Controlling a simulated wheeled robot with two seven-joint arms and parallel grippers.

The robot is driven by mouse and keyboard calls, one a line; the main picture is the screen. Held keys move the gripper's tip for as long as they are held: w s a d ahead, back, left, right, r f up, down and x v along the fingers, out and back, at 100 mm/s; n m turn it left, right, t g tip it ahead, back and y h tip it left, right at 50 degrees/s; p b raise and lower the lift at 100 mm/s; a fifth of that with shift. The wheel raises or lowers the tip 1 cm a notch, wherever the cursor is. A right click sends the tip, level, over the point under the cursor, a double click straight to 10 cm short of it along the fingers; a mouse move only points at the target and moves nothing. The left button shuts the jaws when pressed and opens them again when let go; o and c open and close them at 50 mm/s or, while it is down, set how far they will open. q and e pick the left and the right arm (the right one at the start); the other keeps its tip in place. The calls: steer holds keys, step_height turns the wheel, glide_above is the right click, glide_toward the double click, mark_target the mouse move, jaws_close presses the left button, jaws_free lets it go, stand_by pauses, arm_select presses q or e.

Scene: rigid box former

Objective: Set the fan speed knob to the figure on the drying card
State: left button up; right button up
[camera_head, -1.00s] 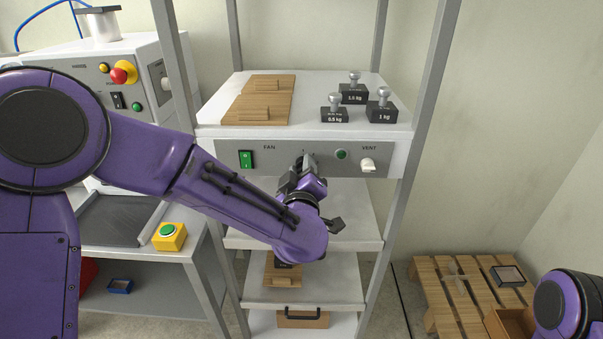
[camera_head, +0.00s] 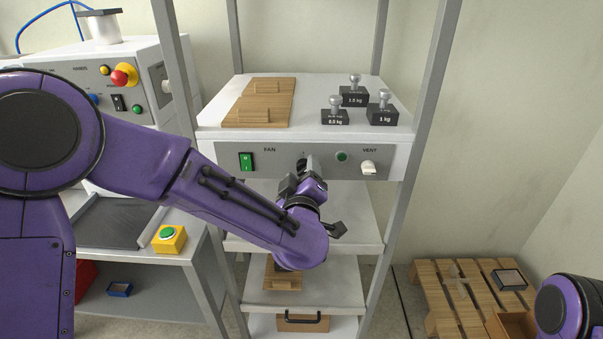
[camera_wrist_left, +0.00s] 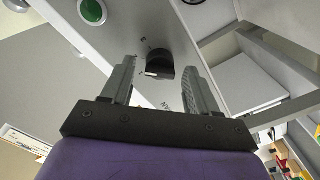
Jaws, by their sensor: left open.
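The fan speed knob (camera_wrist_left: 160,65) is black and round with a white pointer mark, on the grey panel (camera_head: 220,157) labelled FAN. In the left wrist view it lies between the two fingers of my left gripper (camera_wrist_left: 160,72), apart from both. My left gripper (camera_head: 306,172) is open in front of the panel and hides most of the knob in the head view. I cannot identify the drying card; a white printed sheet (camera_wrist_left: 24,141) shows at the left wrist view's edge, unreadable. My right gripper is out of view.
A pallet (camera_head: 450,290) lies at right.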

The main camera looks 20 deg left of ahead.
arm_select(q)
steer(key=b+v, duration=0.2)
steer(key=v, duration=0.8)
steer(key=s+a+f+m+g+h, duration=0.2)
steer(key=a+f+g, duration=0.1)
steer(key=f, duration=1.1)
steer(key=s+a+f+m+g+h, duration=0.15)
steer(key=a+f+g, duration=0.25)
steer(key=f, duration=0.9)
steer(key=s+a+f+m+g+y, duration=0.1)
steer(key=s+a+f+g, duration=0.2)
steer(key=s+f, duration=0.5)
steer(key=s+a+f+m+g+y, duration=0.1)
steer(key=s+a+f+g, duration=0.3)
steer(key=s+f, duration=0.5)
steer(key=s+a, duration=0.2)
steer(key=s, duration=0.4)
steer(key=shift+s+f, duration=0.2)
steer(key=shift+f, duration=0.1)
